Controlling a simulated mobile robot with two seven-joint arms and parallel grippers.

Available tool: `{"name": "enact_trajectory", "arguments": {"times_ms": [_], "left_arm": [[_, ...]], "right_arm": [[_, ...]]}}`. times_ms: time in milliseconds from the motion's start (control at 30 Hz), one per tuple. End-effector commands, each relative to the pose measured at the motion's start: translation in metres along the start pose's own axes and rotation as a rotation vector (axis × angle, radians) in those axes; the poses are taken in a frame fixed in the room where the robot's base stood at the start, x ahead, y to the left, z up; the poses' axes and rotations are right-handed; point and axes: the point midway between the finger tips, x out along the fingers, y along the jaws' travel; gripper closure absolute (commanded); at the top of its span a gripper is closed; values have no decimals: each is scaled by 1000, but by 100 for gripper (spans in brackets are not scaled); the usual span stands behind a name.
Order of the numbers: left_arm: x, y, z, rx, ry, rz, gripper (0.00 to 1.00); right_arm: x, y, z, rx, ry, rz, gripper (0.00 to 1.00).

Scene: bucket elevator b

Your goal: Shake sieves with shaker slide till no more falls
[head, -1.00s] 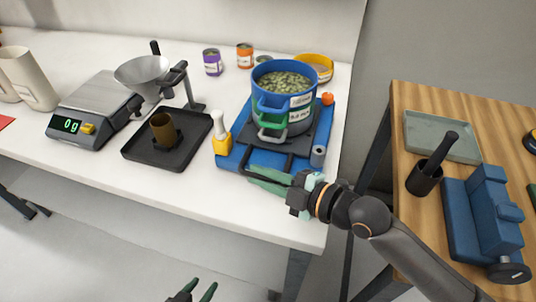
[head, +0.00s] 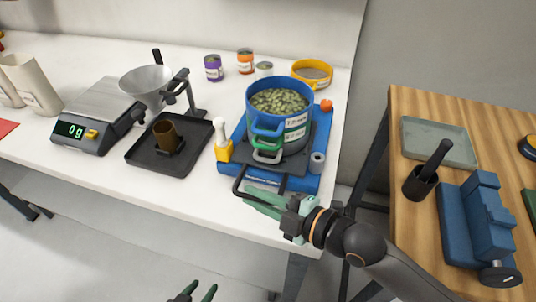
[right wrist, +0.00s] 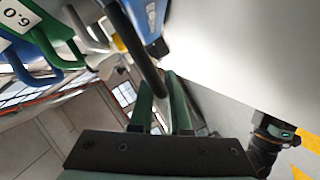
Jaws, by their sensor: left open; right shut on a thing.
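A sieve stack stands upright on the shaker slide (head: 296,182), a blue base with a dark carriage. Its blue top sieve (head: 265,125) is filled with pale green granules (head: 280,101). A green handle (head: 268,143) and a pale grey handle (head: 267,156) show below it; the inside of the lower sieves is hidden. My right gripper (head: 262,202) is shut on the black handle bar (head: 239,183) at the slide's front. In the right wrist view the bar (right wrist: 138,48) runs between the fingers (right wrist: 160,95). My left gripper (head: 197,292) is open and empty at the bottom edge, below the table.
Left of the slide are a yellow-and-white brush (head: 222,140), a black tray (head: 150,158) with a brown cup (head: 166,136), a funnel (head: 146,82) and a scale (head: 95,118) reading 0 g. A yellow sieve (head: 312,72) and small cans stand behind. A wooden table (head: 405,120) is at right.

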Motion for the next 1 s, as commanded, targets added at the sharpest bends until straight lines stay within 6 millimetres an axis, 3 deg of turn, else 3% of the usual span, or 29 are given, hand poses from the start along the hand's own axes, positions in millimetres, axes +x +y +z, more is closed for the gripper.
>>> {"name": "enact_trajectory", "arguments": {"times_ms": [333,733,1000], "left_arm": [[1,0,1,0,1,0,50],[13,-2,6,3,11,-1,50],[14,-2,6,3,13,-1,50]], "right_arm": [[1,-1,2,-2,-2,-2,100],[12,19,32,-4,-4,-2,100],[13,24,35,0,-3,-3,100]]}}
